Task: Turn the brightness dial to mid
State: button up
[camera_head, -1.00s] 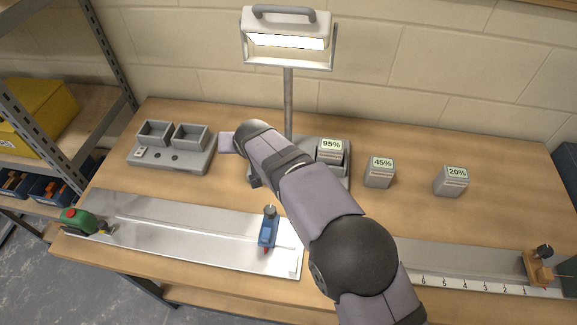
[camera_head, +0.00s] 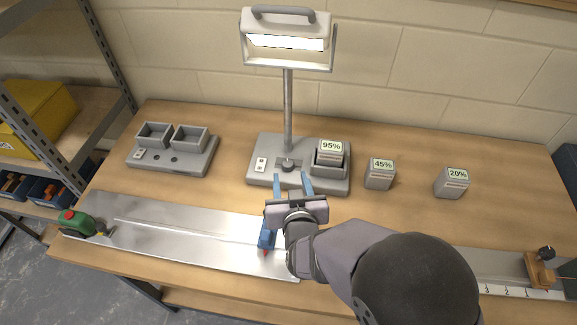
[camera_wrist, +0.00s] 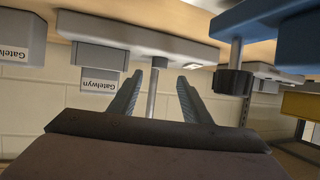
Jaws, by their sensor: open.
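The brightness dial (camera_head: 288,166) is a small dark round knob on the grey base (camera_head: 318,184) of the work lamp, in front of its post. The lamp head (camera_head: 287,42) glows white above. My gripper (camera_head: 292,180) is open and empty, its two blue fingers pointing at the front of the base, just short of the dial. In the wrist view the fingers (camera_wrist: 158,90) are spread, with the lamp post showing between them.
A 95% battery (camera_head: 331,152) sits in the lamp base's right holder. Batteries marked 45% (camera_head: 380,172) and 20% (camera_head: 452,182) stand to the right. A charger (camera_head: 172,156) with two empty bays is at left. A blue tool (camera_head: 267,236) stands on the metal strip (camera_head: 180,238) close to my gripper.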

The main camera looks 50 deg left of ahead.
aim_at(288, 164)
jog(key=shift+p+x, duration=1.15)
jog(key=shift+x, duration=2.45)
jog(key=c, duration=1)
jog(key=shift+c, duration=0.2)
jog(key=shift+a+m+t+h, duration=0.1)
jog(key=shift+m+t+h, duration=0.3)
jog(key=shift+m+t, duration=0.4)
jog(key=o, duration=1)
jog(key=shift+o, duration=0.2)
jog(key=shift+s, duration=0.15)
